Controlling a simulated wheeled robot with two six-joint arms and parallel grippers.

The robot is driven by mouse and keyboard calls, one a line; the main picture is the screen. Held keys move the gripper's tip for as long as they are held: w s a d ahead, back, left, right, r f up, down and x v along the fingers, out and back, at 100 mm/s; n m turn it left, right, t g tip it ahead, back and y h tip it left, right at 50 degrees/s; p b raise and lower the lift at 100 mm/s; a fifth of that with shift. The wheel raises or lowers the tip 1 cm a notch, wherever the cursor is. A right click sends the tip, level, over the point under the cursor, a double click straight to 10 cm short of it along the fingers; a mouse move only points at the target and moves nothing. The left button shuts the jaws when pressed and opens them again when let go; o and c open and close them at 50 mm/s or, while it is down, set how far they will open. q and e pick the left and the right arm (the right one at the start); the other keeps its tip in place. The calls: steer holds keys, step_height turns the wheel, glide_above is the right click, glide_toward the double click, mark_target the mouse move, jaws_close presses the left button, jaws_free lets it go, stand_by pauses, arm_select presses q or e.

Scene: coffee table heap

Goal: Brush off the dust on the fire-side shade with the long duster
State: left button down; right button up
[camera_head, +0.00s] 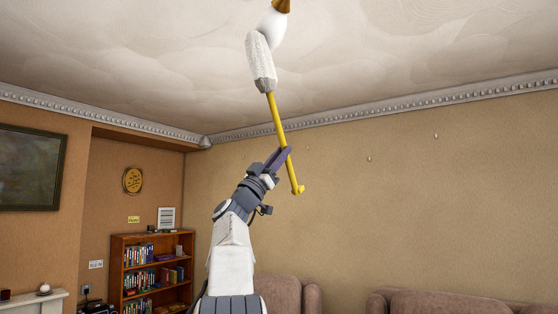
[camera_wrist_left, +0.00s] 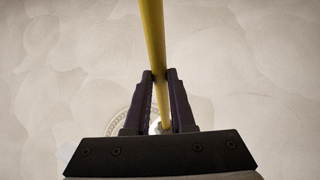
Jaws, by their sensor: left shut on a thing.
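The long duster has a yellow handle (camera_head: 277,122) and a pale fluffy head (camera_head: 260,62). My left gripper (camera_head: 285,156) is shut on the handle near its lower end and holds the duster up towards the ceiling, tilted a little to the left. In the left wrist view the handle (camera_wrist_left: 152,35) runs up between the fingers of my left gripper (camera_wrist_left: 160,78). A white rounded shade (camera_head: 271,27) with a brown-gold top part hangs at the upper edge of the head view. The duster's head overlaps the shade's lower left side; I cannot tell whether they touch. No dust can be made out. My right gripper is out of view.
A bookshelf (camera_head: 151,270) stands at the left wall, with a dark picture (camera_head: 31,167) further left. Two brown sofas (camera_head: 445,303) stand along the back wall. The space around the raised duster is clear below the ceiling (camera_head: 420,50).

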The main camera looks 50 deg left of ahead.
mark_target(283, 140)
arm_select(q)
steer(key=shift+s+d+r+b, duration=0.4)
steer(key=shift+d+r+b, duration=0.1)
steer(key=shift+d, duration=0.2)
steer(key=shift+s+d+r+b, duration=0.4)
steer(key=shift+d+r+b, duration=0.1)
steer(key=shift+d, duration=0.25)
steer(key=shift+s+d+r+b, duration=0.4)
steer(key=shift+d+r+b, duration=0.1)
steer(key=shift+d, duration=0.2)
steer(key=shift+a, duration=0.15)
